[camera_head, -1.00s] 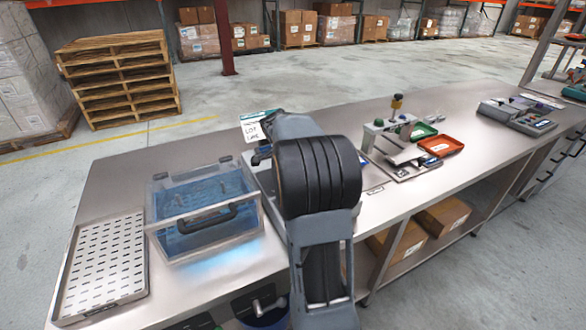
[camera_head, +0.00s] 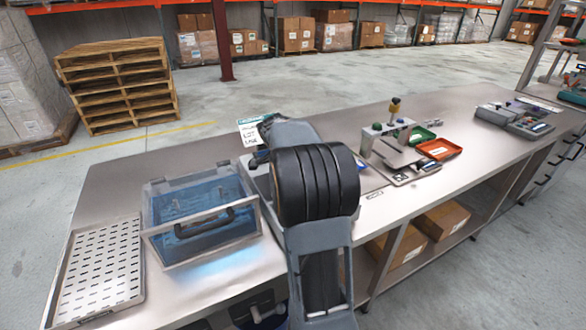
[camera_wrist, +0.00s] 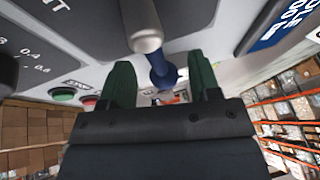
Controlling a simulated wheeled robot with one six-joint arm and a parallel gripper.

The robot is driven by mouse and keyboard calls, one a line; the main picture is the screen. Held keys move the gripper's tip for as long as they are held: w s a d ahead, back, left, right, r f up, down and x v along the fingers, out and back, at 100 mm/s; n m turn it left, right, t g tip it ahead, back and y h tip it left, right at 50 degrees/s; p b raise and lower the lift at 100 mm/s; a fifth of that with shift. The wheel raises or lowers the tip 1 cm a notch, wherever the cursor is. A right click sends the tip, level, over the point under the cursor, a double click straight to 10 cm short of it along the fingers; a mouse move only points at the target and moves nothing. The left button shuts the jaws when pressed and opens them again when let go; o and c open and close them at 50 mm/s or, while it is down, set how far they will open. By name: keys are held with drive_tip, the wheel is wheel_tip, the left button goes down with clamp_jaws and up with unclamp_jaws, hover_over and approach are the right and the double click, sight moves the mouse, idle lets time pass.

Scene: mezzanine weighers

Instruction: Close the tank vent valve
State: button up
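In the wrist view, a valve with a silver metal hub (camera_wrist: 146,42) and a blue lever (camera_wrist: 162,72) sits on a grey panel, close to partly cut-off lettering ending in "NT". My gripper (camera_wrist: 161,75) has its two green fingers apart, one on each side of the blue lever. Gaps show between lever and fingers, so it is not clamped. In the head view, the clear tank (camera_head: 200,212) with bluish contents and a black handle stands on the bench. My arm hides my gripper and the valve there.
In the wrist view, a green button (camera_wrist: 64,95) and a red button (camera_wrist: 90,101) lie left of the fingers. On the bench are a perforated tray (camera_head: 101,268), a press-like fixture (camera_head: 388,130) and a red tray (camera_head: 439,149).

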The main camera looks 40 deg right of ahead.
drive_tip(key=v, duration=1.3)
drive_tip(key=shift+a+r, duration=0.15)
drive_tip(key=shift+r, duration=0.2)
drive_tip(key=s+a+f+n+t+y+p, duration=0.1)
drive_tip(key=s+a+f+n+y+p, duration=0.1)
drive_tip(key=s+a+f+n, duration=0.2)
drive_tip(key=s+a+f+n+t+y+p, duration=0.1)
drive_tip(key=s+a+f+n+y+p, duration=0.2)
drive_tip(key=s+a+n, duration=0.8)
drive_tip(key=a+f+n, duration=0.1)
drive_tip(key=a+n, duration=0.5)
drive_tip(key=a, duration=0.2)
drive_tip(key=shift+s+n+t, duration=0.3)
drive_tip(key=shift+t, duration=0.1)
drive_tip(key=shift+c, duration=0.4)
